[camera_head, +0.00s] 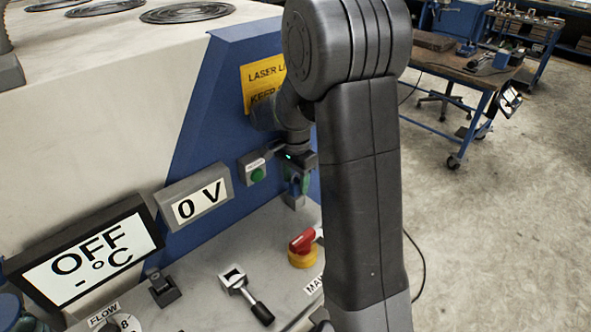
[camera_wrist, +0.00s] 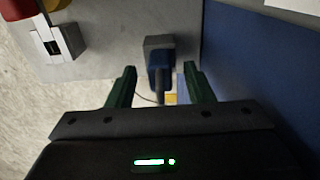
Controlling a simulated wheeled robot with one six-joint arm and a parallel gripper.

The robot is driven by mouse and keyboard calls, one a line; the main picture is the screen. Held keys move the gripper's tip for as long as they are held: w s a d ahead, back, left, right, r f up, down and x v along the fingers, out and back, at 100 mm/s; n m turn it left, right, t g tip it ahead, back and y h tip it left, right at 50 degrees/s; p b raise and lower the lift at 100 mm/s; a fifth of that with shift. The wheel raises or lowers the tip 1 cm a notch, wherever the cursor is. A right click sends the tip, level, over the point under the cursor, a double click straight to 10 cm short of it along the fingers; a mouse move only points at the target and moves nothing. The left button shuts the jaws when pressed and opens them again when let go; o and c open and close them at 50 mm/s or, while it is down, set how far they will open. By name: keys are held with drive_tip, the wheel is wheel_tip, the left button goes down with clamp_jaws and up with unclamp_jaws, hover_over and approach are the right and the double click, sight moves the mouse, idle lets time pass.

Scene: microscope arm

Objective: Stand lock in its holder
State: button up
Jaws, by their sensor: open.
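The lock (camera_wrist: 158,60), a blue body with a dark bar, sits at a grey block-like holder (camera_wrist: 158,41) in the wrist view. In that view it looks seated in the block, though the exact fit is partly hidden. My gripper (camera_wrist: 160,69) is open, with one green finger on each side of the lock and a visible gap on both sides. In the head view my gripper (camera_head: 296,181) is above the grey holder (camera_head: 293,201) by the blue panel, and the lock is mostly hidden there.
A red-and-yellow rotary switch (camera_head: 303,249), a lever clamp (camera_head: 245,292) and a small black switch (camera_head: 163,288) stand on the grey panel. The blue wall (camera_wrist: 250,70) is close on the right in the wrist view.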

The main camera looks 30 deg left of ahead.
wheel_tip(320, 180, up, 14)
drive_tip(key=shift+f+b, duration=0.2)
drive_tip(key=shift+b, duration=0.25)
idle(0.4)
wheel_tip(320, 180, down, 14)
drive_tip(key=shift+r+p, duration=0.1)
drive_tip(key=shift+p, duration=0.4)
drive_tip(key=shift+r, duration=0.3)
drive_tip(key=shift+f, duration=0.1)
